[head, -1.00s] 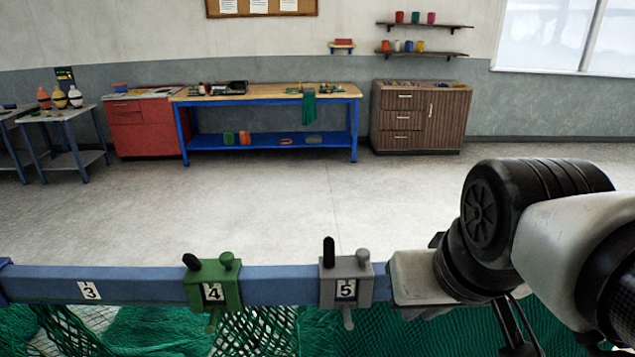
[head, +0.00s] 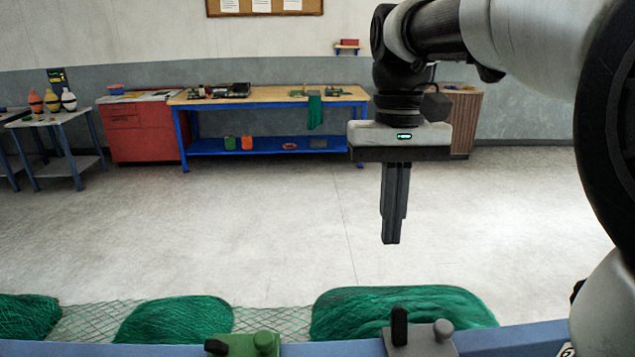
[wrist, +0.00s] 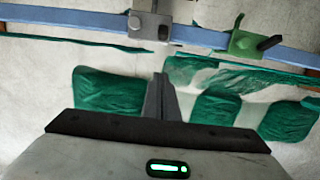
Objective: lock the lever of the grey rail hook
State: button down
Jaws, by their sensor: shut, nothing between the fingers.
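The grey rail hook (head: 425,340) sits on the blue rail at the bottom of the head view, cut off by the edge. Its black lever (head: 399,325) stands upright on its left, with a grey knob (head: 443,329) to the right. In the wrist view the grey hook (wrist: 150,25) is at the top, left of the green hook. My gripper (head: 391,241) points down in the head view, shut and empty, above and beyond the rail. It touches nothing. Its fingers also show in the wrist view (wrist: 159,82), apart from the hook.
A green rail hook (head: 243,344) with a black lever is left of the grey one. The blue rail (head: 520,338) runs across the front. Green net bundles (head: 395,310) lie beyond it. The floor (head: 250,225) behind is clear up to the blue workbench (head: 265,145).

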aim_at(399, 326)
jog(key=shift+r, duration=0.1)
dwell(0.3)
jog(key=s+f, duration=0.5)
jog(key=f, duration=0.3)
dwell(0.3)
dwell(0.4)
